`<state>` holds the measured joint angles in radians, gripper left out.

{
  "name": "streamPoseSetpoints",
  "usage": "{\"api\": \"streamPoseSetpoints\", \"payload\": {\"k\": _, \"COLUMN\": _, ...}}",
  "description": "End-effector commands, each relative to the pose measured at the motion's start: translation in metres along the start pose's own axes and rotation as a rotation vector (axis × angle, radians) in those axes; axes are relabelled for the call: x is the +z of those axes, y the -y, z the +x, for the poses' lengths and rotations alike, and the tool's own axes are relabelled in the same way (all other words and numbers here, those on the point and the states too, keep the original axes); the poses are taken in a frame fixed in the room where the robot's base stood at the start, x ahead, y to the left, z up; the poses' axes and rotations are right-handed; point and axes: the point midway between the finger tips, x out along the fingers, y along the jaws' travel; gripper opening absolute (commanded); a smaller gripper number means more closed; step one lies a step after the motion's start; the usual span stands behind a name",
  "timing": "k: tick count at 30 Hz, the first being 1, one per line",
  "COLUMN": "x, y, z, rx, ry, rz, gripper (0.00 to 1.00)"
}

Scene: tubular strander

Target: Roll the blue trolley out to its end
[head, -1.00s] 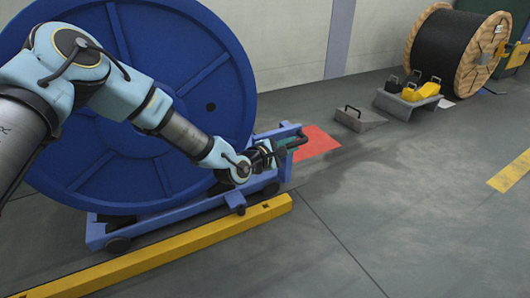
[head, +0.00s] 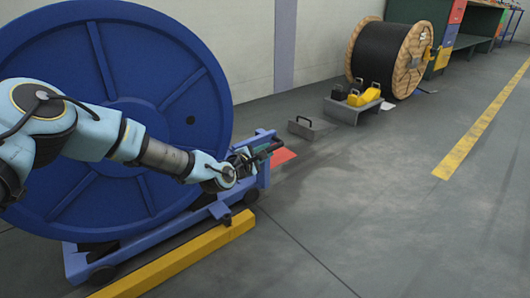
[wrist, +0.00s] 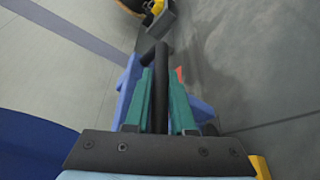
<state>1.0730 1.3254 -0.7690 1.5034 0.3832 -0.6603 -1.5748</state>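The blue trolley (head: 150,238) is a low wheeled frame carrying a big blue reel (head: 60,190). Its upright end frame with a dark handle bar (head: 270,147) faces right. My gripper (head: 255,158) is at that end frame. In the wrist view, the green fingers of my gripper (wrist: 162,105) lie on both sides of the dark handle bar (wrist: 161,70) and appear closed on it. A red floor patch (head: 283,156) lies just beyond the trolley's right end, partly hidden by it.
A yellow floor rail (head: 185,258) runs along the trolley's near side. Beyond the red patch are a grey wedge with a handle (head: 311,129), a grey stand with yellow and black pieces (head: 352,108) and a wooden cable drum (head: 395,58). The floor on the right is clear.

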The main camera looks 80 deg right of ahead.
Motion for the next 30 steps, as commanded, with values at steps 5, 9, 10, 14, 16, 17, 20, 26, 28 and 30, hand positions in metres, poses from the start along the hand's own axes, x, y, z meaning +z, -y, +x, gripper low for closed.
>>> {"api": "streamPoseSetpoints", "payload": {"k": 5, "x": -0.001, "y": 0.0, "z": 0.0, "rx": 0.001, "ry": -0.001, "rz": 0.0, "gripper": 0.43}}
{"api": "streamPoseSetpoints", "payload": {"k": 9, "x": 0.0, "y": 0.0, "z": 0.0, "rx": 0.001, "ry": 0.0, "rz": 0.001, "gripper": 0.52}}
{"api": "streamPoseSetpoints", "payload": {"k": 10, "x": 0.0, "y": 0.0, "z": 0.0, "rx": 0.001, "ry": 0.0, "rz": 0.001, "gripper": 0.52}}
{"api": "streamPoseSetpoints", "payload": {"k": 14, "x": 0.0, "y": 0.0, "z": 0.0, "rx": 0.001, "ry": 0.001, "rz": 0.001, "gripper": 0.52}}
{"api": "streamPoseSetpoints", "payload": {"k": 16, "x": 0.001, "y": -0.001, "z": -0.002, "rx": 0.001, "ry": 0.001, "rz": 0.0, "gripper": 0.52}}
{"api": "streamPoseSetpoints", "payload": {"k": 17, "x": 0.001, "y": -0.002, "z": -0.004, "rx": 0.001, "ry": 0.001, "rz": 0.001, "gripper": 0.52}}
{"api": "streamPoseSetpoints", "payload": {"k": 20, "x": 0.001, "y": -0.003, "z": -0.015, "rx": 0.0, "ry": 0.0, "rz": 0.0, "gripper": 0.52}}
{"api": "streamPoseSetpoints", "payload": {"k": 26, "x": 0.001, "y": -0.004, "z": -0.054, "rx": -0.001, "ry": -0.001, "rz": -0.003, "gripper": 0.52}}
{"api": "streamPoseSetpoints", "payload": {"k": 28, "x": 0.001, "y": -0.004, "z": -0.068, "rx": -0.001, "ry": -0.002, "rz": -0.002, "gripper": 0.52}}
{"api": "streamPoseSetpoints", "payload": {"k": 30, "x": 0.001, "y": -0.003, "z": -0.08, "rx": -0.001, "ry": -0.001, "rz": -0.003, "gripper": 0.52}}
